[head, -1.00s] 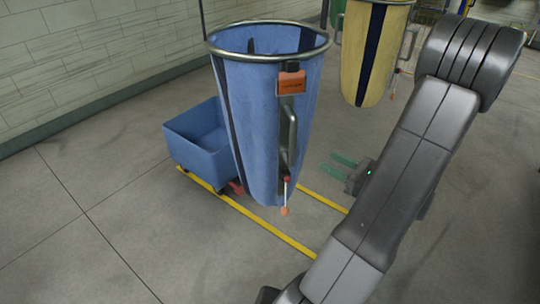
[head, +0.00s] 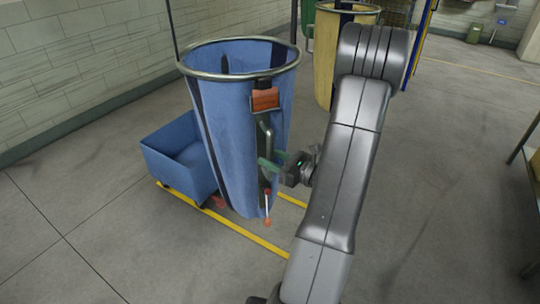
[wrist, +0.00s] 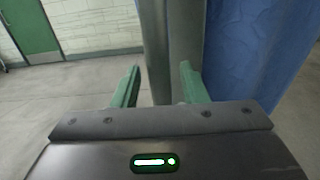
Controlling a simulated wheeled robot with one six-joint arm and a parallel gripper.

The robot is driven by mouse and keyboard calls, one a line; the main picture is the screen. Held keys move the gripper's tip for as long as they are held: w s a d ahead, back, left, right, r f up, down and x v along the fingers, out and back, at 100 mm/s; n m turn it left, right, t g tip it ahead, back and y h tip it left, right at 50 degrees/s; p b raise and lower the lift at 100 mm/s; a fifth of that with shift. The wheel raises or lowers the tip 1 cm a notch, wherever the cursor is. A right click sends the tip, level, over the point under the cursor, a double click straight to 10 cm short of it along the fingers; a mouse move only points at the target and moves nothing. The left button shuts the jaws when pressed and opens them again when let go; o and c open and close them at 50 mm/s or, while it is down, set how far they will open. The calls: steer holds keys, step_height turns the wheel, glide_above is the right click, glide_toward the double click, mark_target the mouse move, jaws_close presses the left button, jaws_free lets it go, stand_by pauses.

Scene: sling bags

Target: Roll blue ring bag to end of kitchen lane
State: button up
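The blue ring bag (head: 222,120) hangs from a round metal ring in the head view, left of my arm. An orange tag (head: 265,100) and a grey upright handle (head: 265,140) are on its near right side. My gripper (head: 267,170) is at the handle's lower part, its green fingers pointing left. In the wrist view my gripper (wrist: 160,80) is open. A grey upright bar (wrist: 155,45) stands between or just beyond the fingers; I cannot tell whether they touch it. The bag's blue cloth (wrist: 260,50) fills the right of that view.
A blue wheeled bin (head: 180,160) stands close at the bag's left. Yellow floor lines (head: 235,230) run beneath the bag. A yellow bag (head: 328,60) hangs behind. A tiled wall (head: 60,60) bounds the left; a table edge (head: 525,145) shows at right. Grey floor between is open.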

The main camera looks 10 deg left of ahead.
steer(key=shift+w+a, duration=0.15)
steer(key=shift+a, duration=0.2)
steer(key=shift+c, duration=0.2)
jaws_close()
steer(key=shift+a, duration=0.1)
